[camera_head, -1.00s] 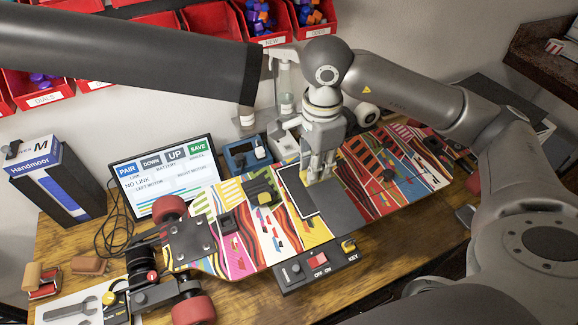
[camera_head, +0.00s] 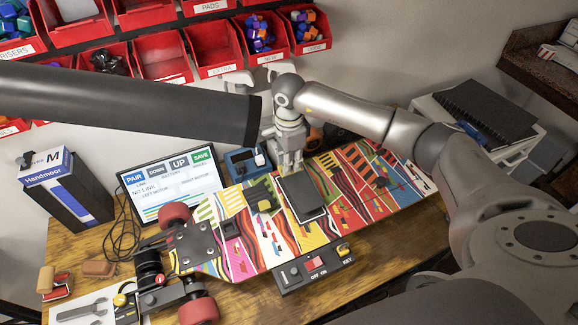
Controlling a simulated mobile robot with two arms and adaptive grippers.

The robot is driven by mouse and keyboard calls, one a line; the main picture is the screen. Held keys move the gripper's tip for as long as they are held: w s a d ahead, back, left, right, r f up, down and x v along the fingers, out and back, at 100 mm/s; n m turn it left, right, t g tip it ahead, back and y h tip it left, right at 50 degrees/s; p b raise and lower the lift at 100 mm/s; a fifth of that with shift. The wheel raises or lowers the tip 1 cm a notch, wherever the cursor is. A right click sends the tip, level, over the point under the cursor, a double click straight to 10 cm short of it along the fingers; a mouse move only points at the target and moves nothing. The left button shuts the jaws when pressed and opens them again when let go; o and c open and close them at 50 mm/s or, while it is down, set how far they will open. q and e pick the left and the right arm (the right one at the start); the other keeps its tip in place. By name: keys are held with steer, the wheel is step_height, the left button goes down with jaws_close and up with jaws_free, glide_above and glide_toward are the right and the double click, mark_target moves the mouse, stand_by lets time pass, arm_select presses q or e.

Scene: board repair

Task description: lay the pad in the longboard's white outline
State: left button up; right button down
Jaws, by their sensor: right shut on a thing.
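The longboard (camera_head: 345,170) lies across the bench with bright striped graphics. The dark grey pad (camera_head: 303,198) lies over the area of the white outline, near the middle of the deck. A thin pale line of the outline (camera_head: 326,212) shows along the pad's lower right edge; the rest is hidden or too small to tell. My right gripper (camera_head: 291,168) is shut on the pad's far end and points down. Whether the pad touches the deck all over I cannot tell. My left arm crosses the upper left, and its gripper is not visible.
A switch box (camera_head: 315,268) sits at the board's front edge. A screen (camera_head: 172,183) and a blue device (camera_head: 243,162) stand behind it. Red bins (camera_head: 212,45) hang on the wall. A wrench mat (camera_head: 85,310) lies front left.

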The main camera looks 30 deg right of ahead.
step_height(320, 180, down, 3)
steer(key=shift+w+r+p, duration=0.1)
steer(key=shift+p, duration=0.9)
steer(key=shift+f, duration=0.3)
arm_select(q)
steer(key=shift+s+r, duration=0.65)
steer(key=shift+r, duration=0.3)
steer(key=shift+w, duration=0.1)
arm_select(e)
steer(key=shift+f, duration=0.1)
steer(key=shift+f+b, duration=0.15)
steer(key=shift+b, duration=0.15)
steer(key=c, duration=1.4)
jaws_free()
arm_select(q)
steer(key=shift+w+f, duration=0.15)
steer(key=shift+w, duration=0.05)
